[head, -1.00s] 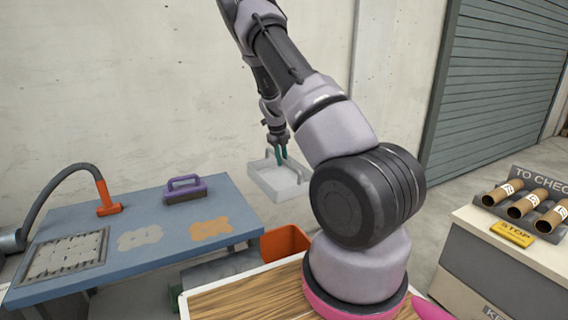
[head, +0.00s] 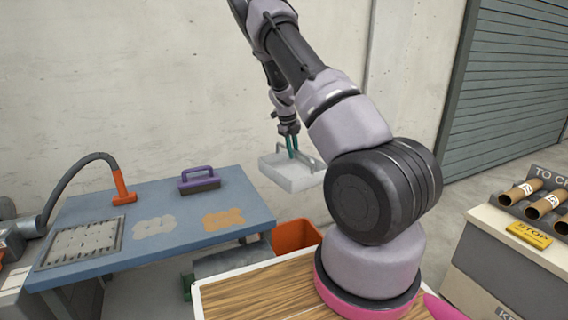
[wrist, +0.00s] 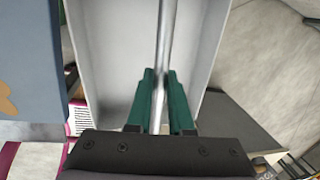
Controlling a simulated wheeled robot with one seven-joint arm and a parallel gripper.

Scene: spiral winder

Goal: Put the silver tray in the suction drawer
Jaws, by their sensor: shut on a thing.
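The silver tray (head: 290,176) hangs in the air to the right of the blue table, held by its bar handle. My gripper (head: 291,150) is shut on the tray's handle from above. In the wrist view, the green fingers of my gripper (wrist: 160,100) clasp the metal bar that runs along the middle of the tray (wrist: 110,60). The tray looks empty where I can see into it. I cannot make out a suction drawer in these views.
The blue table (head: 190,235) holds a purple-handled brush (head: 198,181), a grille (head: 82,243), an orange-tipped hose (head: 122,186) and flat patches. An orange bin (head: 296,236) stands below the tray. Cardboard tubes (head: 522,192) sit on a machine at right.

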